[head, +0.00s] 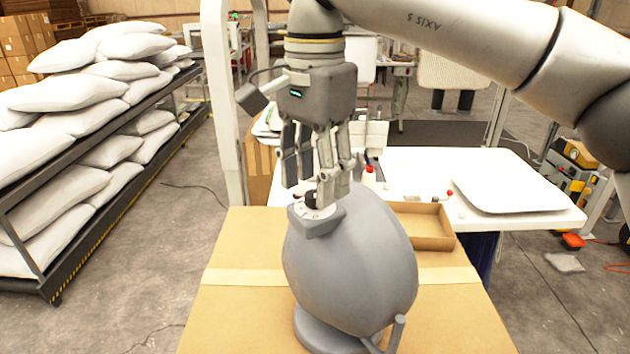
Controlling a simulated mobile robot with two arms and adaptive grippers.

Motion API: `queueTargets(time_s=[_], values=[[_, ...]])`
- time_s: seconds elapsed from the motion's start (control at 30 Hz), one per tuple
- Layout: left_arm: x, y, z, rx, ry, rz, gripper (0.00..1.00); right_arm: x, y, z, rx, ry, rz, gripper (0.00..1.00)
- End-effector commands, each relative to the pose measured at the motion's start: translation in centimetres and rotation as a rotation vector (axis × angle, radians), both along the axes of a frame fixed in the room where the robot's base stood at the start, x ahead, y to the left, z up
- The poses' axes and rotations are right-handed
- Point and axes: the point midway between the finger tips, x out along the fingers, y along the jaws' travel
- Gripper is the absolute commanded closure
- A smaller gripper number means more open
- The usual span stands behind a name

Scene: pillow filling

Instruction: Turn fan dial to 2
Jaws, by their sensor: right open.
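The grey rounded fan (352,262) stands on a round base on top of a cardboard box. Its dial (311,200), a small black knob on a white round face, sits on a ledge at the fan's upper left. My right gripper (320,190) comes down from above with its fingers open around or just beside the dial. Whether the fingers touch the dial cannot be told, and the fingers partly hide the knob. The dial's setting is too small to read. My left gripper is not in view.
The cardboard box (232,300) carries the fan, with bare room on both sides. Behind it is a white table (520,205) with a shallow cardboard tray (445,240) at its front. A rack of white pillows (75,120) stands at the left.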

Motion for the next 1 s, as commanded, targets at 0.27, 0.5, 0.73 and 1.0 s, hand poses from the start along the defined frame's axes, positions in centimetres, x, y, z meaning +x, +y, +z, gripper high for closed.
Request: queueTargets(time_s=[0.27, 0.5, 0.73, 1.0], values=[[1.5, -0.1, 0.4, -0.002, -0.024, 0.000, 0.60, 0.0, 0.0, -1.6, -0.001, 0.001, 0.000, 0.54], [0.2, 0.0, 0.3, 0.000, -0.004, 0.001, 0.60, 0.0, 0.0, -1.7, 0.001, 0.001, 0.000, 0.56], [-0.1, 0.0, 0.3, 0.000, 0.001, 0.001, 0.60, 0.0, 0.0, -1.6, 0.001, 0.001, 0.000, 0.85], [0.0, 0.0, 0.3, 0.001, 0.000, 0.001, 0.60, 0.0, 0.0, -1.7, 0.001, 0.001, -0.005, 1.00]])
